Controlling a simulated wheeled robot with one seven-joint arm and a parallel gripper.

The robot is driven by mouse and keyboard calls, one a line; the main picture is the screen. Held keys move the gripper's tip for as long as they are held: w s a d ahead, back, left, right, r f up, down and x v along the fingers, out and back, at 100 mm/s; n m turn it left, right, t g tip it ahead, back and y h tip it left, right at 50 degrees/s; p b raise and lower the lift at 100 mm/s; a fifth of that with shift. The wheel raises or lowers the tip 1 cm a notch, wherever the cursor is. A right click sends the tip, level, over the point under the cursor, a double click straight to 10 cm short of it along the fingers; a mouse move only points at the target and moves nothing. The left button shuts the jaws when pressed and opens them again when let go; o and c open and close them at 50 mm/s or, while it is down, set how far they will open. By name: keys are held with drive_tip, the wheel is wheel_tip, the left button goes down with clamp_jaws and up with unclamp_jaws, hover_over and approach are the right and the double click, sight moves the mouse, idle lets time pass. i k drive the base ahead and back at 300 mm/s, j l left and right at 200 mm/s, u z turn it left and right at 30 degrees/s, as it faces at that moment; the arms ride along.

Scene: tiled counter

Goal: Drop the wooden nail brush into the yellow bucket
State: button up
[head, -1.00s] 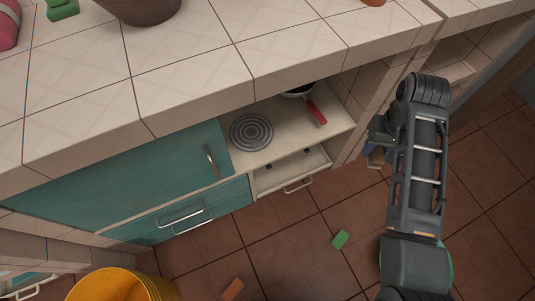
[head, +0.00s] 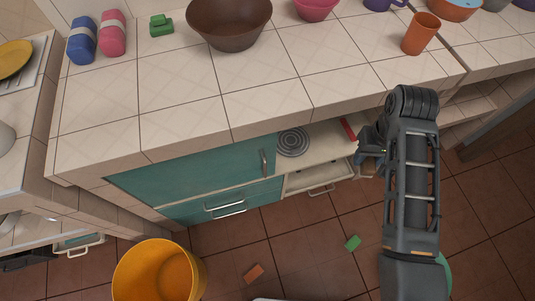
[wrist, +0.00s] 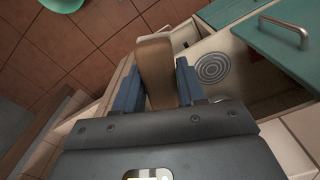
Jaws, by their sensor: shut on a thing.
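My gripper (wrist: 158,84) is shut on the wooden nail brush (wrist: 155,62), a brown block upright between the two blue-grey fingers in the wrist view. In the head view my gripper (head: 371,160) is in front of the right end of the counter; the brush cannot be made out clearly there. The yellow bucket (head: 196,268) stands on the floor at the lower left of the head view, well to the left of my gripper. Its open top shows, and its lower part is cut off by the frame.
The tiled counter (head: 190,115) holds a brown bowl (head: 230,22), an orange cup (head: 421,34) and other items. Teal cabinet fronts (head: 200,180) with handles lie below. A green block (head: 353,243) and an orange block (head: 254,273) lie on the floor between bucket and arm.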

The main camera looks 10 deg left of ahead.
sight(185, 276)
drive_tip(key=u, duration=0.45)
drive_tip(key=k+u, duration=0.15)
drive_tip(key=u, duration=0.25)
drive_tip(key=j+u, duration=0.1)
drive_tip(key=u, duration=0.35)
drive_tip(key=k+j+u, duration=0.1)
drive_tip(key=u, duration=0.35)
